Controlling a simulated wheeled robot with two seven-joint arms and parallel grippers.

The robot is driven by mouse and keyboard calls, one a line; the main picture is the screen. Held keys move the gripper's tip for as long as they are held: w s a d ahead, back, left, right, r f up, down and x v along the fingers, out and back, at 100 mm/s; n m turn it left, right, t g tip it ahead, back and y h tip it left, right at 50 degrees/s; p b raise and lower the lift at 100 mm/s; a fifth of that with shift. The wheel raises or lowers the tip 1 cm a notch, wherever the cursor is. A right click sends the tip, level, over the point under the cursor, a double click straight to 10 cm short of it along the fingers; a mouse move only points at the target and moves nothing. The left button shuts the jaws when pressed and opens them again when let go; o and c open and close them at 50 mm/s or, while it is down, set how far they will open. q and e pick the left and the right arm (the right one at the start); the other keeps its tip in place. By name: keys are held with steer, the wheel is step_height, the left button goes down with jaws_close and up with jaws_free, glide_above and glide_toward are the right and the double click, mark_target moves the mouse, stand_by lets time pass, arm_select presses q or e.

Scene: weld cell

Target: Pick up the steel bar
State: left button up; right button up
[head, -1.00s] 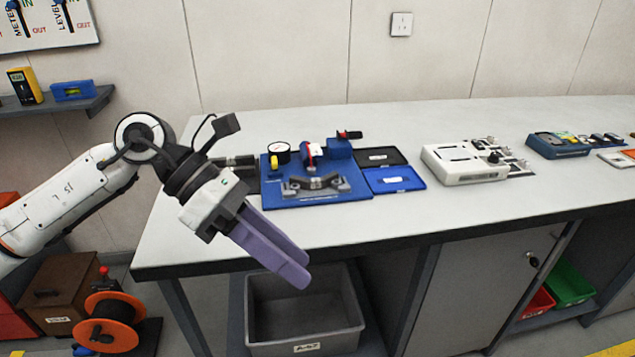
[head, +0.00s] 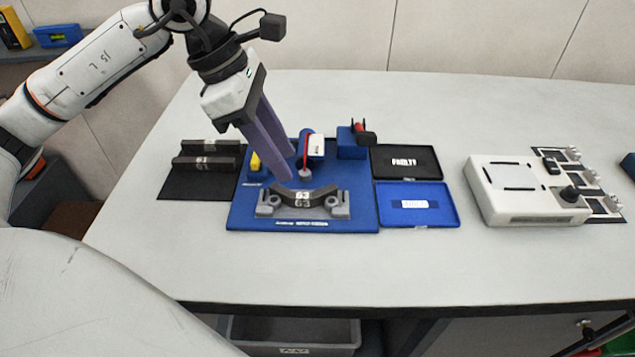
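Two dark steel bars (head: 206,163) lie side by side on a black mat at the left of the bench. Another dark, bent bar marked 63 (head: 303,196) rests in the grey holder (head: 330,211) on the blue fixture plate (head: 362,222). My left gripper (head: 288,167), with purple fingers, points down over the fixture, its tips just above and behind the bent bar. I see nothing held in it. The gap between its fingers is not clear from this angle. My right gripper is not in view.
A black tray (head: 405,149) and a blue tray (head: 395,215) lie right of the fixture. A white device (head: 525,215) stands farther right. The front of the bench (head: 420,275) is clear. A grey bin (head: 240,332) stands below the bench.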

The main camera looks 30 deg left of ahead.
mark_target(302, 195)
arm_select(q)
steer(key=shift+s+d+f, duration=0.1)
steer(key=shift+d+f, duration=0.15)
steer(key=shift+f, duration=0.35)
steer(key=shift+s+d+f, duration=0.1)
steer(key=shift+d+f, duration=0.1)
steer(key=shift+f, duration=0.35)
steer(key=shift+x, duration=3.05)
steer(key=shift+w+a, duration=0.1)
steer(key=shift+a, duration=0.1)
jaws_close()
